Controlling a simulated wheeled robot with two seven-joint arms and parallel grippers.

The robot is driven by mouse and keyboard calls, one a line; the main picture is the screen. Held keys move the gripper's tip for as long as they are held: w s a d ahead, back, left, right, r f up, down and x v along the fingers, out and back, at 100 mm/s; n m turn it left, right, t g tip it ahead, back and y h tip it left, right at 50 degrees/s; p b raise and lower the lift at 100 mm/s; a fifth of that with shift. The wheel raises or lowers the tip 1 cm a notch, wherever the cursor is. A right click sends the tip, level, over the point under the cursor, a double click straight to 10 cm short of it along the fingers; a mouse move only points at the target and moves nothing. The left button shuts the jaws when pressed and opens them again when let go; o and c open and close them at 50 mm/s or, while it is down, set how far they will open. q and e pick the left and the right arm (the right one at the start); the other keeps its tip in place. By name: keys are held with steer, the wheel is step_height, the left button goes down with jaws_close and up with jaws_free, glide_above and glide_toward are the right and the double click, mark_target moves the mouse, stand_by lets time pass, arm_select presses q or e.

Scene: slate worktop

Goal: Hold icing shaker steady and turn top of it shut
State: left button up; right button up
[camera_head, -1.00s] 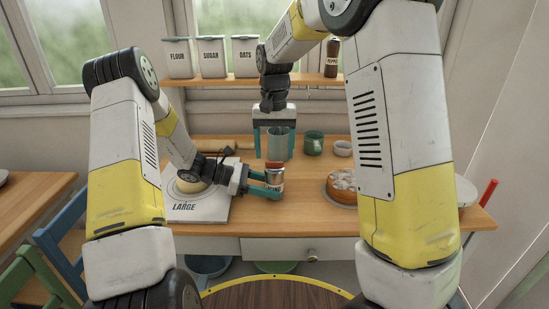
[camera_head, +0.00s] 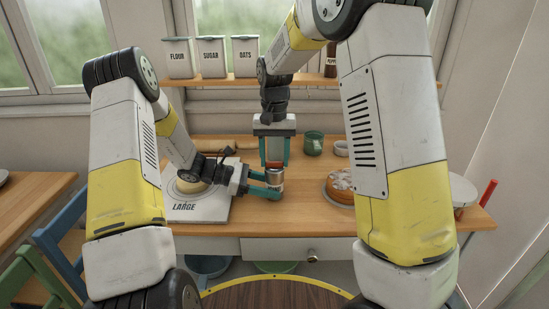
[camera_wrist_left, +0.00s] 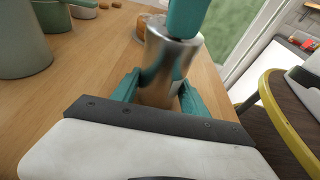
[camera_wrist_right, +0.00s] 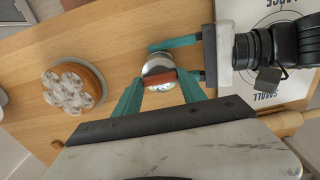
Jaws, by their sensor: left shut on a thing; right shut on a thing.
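The icing shaker (camera_head: 275,178) is a metal cylinder standing upright over the front middle of the table. My left gripper (camera_head: 272,185) is shut around its side from the left. In the left wrist view the shiny body (camera_wrist_left: 165,65) sits between its fingers. My right gripper (camera_head: 274,162) comes down from above, with its fingers on either side of the shaker's top. In the right wrist view the top (camera_wrist_right: 158,70) with a red band shows between the fingers, which are shut on it. How far the top is turned cannot be told.
A white board marked LARGE (camera_head: 197,212) lies at left under my left arm. A cake (camera_head: 340,189) is at right, partly behind my right arm. A green mug (camera_head: 314,143) and a white bowl (camera_head: 341,148) stand at the back.

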steer(key=shift+m, duration=0.4)
steer(key=m, duration=0.3)
steer(key=shift+m, duration=0.3)
steer(key=m, duration=0.4)
steer(key=shift+m, duration=0.3)
steer(key=m, duration=0.4)
steer(key=shift+m, duration=2.5)
steer(key=o, duration=1.4)
